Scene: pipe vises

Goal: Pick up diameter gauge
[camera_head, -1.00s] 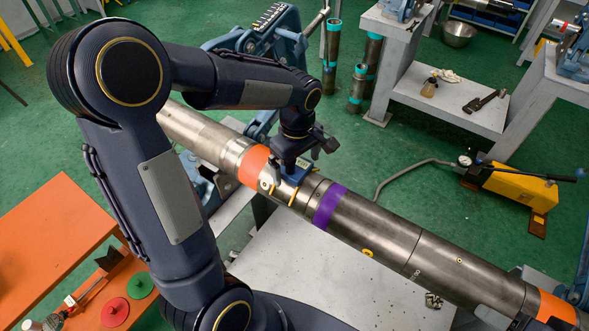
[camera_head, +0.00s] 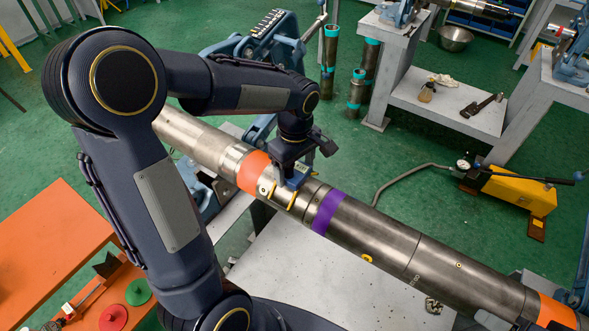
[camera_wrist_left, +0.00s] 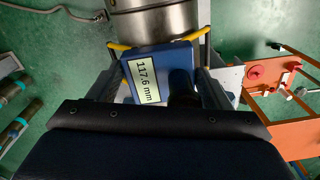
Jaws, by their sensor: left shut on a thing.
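The diameter gauge (camera_wrist_left: 178,62) is a blue box with a white display reading 117.6 mm and two yellow prongs. In the left wrist view my left gripper (camera_wrist_left: 163,85) is shut on it, with a finger on each side. In the head view the gauge (camera_head: 299,179) is at the steel pipe (camera_head: 375,234), between its orange and purple bands. The yellow prongs lie beside the pipe in the wrist view; whether they touch it I cannot tell. My left gripper (camera_head: 290,172) and wrist partly hide the gauge in the head view. My right gripper is out of view.
The pipe runs diagonally above a grey table (camera_head: 300,270). A blue vise (camera_head: 262,45) stands behind my arm. An orange bench (camera_head: 45,240) with red and green discs is at the left. A yellow pump (camera_head: 518,190) and grey workbench (camera_head: 455,105) stand at the right on green floor.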

